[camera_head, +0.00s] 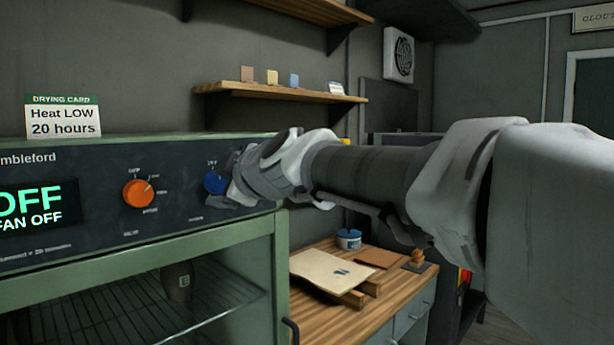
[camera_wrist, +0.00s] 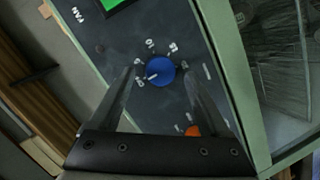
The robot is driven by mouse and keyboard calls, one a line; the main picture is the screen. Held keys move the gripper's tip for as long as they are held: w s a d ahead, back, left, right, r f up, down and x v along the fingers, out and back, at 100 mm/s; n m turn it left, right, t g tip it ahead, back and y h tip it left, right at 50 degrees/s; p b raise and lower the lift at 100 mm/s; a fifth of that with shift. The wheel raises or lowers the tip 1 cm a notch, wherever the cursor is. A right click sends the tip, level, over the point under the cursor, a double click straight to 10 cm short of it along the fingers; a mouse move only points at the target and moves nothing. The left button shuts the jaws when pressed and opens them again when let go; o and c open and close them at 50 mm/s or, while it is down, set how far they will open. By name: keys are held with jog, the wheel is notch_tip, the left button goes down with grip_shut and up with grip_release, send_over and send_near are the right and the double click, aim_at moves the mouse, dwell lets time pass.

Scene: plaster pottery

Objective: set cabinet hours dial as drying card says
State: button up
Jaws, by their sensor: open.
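The drying card (camera_head: 63,117) stands on top of the green cabinet (camera_head: 140,272) and reads "Heat LOW 20 hours". The cabinet's dark panel carries an orange dial (camera_head: 138,194) and a blue dial (camera_head: 214,182). In the wrist view the blue dial (camera_wrist: 162,71) lies between the tips of my gripper (camera_wrist: 162,67). My fingers stand apart, one on each side of it; I cannot tell whether they touch it. Its white pointer mark faces lower left in that view; the small marks around it are too blurred to read surely. My gripper (camera_head: 229,186) partly covers it in the head view.
The display (camera_head: 35,208) reads "OFF" and "FAN OFF". The orange dial (camera_wrist: 193,130) also shows near my finger in the wrist view. A wooden counter (camera_head: 385,316) with a board and a small blue-lidded pot (camera_head: 349,239) is below my arm. A wall shelf (camera_head: 285,91) is behind.

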jog(key=shift+w+a+f, duration=0.15)
jog(key=shift+w+a, duration=0.25)
jog(key=shift+w, duration=0.05)
grip_shut()
